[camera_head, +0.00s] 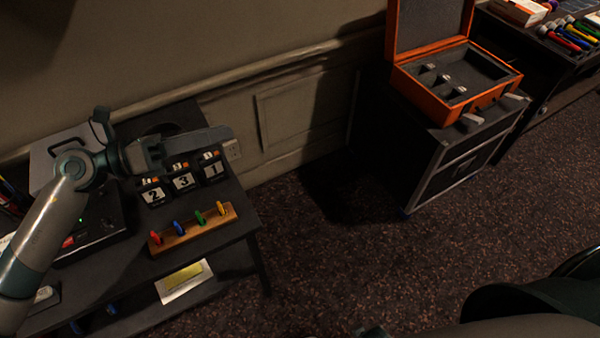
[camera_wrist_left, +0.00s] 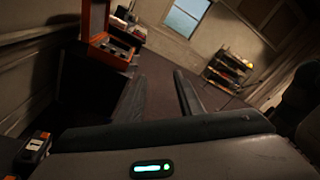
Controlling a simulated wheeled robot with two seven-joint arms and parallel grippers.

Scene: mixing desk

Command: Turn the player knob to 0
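No knob that I can pick out as the player knob shows in either view. A dark device (camera_head: 95,232) with a small green light and a red mark stands at the left of the black desk (camera_head: 232,232) in the head view. My left arm covers part of it, so any knob there may be hidden. My left gripper (camera_head: 222,134) reaches right, above and behind the numbered black units. In the left wrist view its two fingers (camera_wrist_left: 160,98) stand apart with nothing between them. My right gripper does not show.
Black units marked 2, 3 and 1 (camera_head: 183,181) stand below my left gripper. A wooden strip (camera_head: 190,232) with coloured pegs and a yellow-and-white card (camera_head: 184,281) lie nearer. An open orange case (camera_head: 440,112) sits on a dark cabinet. Clear carpet lies between the furniture.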

